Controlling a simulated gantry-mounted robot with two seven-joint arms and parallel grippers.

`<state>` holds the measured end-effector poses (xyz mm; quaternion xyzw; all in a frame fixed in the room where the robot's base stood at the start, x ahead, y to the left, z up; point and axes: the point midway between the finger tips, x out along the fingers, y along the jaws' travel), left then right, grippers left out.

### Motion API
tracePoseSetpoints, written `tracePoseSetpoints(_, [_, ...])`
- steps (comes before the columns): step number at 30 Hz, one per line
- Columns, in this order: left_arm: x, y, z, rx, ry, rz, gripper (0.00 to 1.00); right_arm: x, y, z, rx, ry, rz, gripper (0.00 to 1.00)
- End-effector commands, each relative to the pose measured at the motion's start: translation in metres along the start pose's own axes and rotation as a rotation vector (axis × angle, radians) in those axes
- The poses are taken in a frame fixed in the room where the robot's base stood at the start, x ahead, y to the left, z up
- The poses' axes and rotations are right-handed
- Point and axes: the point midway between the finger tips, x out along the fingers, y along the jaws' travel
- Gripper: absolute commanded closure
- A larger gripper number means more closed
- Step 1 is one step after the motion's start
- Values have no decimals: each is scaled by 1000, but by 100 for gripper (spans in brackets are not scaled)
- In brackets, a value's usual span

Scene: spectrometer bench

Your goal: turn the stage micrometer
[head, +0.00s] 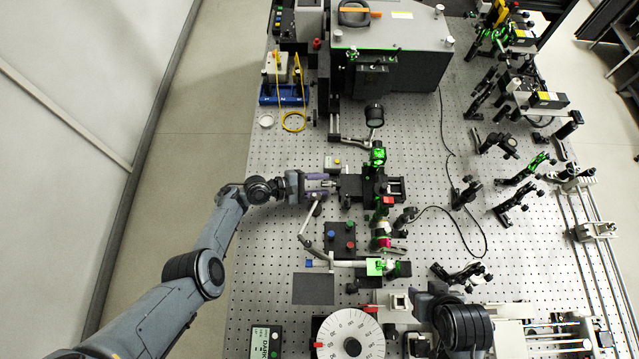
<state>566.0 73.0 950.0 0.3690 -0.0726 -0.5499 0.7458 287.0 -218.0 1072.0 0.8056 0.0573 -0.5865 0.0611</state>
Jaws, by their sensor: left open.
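The stage (375,188) is a dark block assembly in the middle of the breadboard, with a green-lit mount above it and a red-marked part below. Its micrometer (333,187) appears to stick out on the stage's left side, small and partly covered by the gripper. My left gripper (320,185) is open and points right, with its fingers at the micrometer's end. I cannot tell whether the fingers touch it. My right gripper cannot be made out.
Below the gripper are a jointed post arm (308,232) and a dark box with coloured knobs (341,238). A white dial (350,336) is at the bottom. A large grey box (390,45) stands at the back. Optics mounts crowd the right.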

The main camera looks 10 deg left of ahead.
Motion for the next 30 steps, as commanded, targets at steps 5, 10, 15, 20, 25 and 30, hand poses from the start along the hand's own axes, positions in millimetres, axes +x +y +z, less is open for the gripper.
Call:
tracePoseSetpoints(5, [0, 0, 0, 0, 0, 0, 62, 0, 1, 0, -3, 0, 2, 57])
tracePoseSetpoints(10, [0, 0, 0, 0, 0, 0, 88, 0, 2, 0, -5, 0, 5, 57])
tracePoseSetpoints(15, [0, 0, 0, 0, 0, 0, 100, 0, 2, 0, -5, 0, 5, 57])
tracePoseSetpoints(20, [0, -2, 0, 66, 0, 26, 100, -1, 2, 0, -5, 0, 5, 57])
tracePoseSetpoints(25, [0, -4, -2, 245, 0, 99, 100, 4, 1, 1, -4, 0, 4, 57])
tracePoseSetpoints(30, [0, -3, -1, 343, 0, 142, 100, 6, 1, 2, -2, 0, 2, 57])
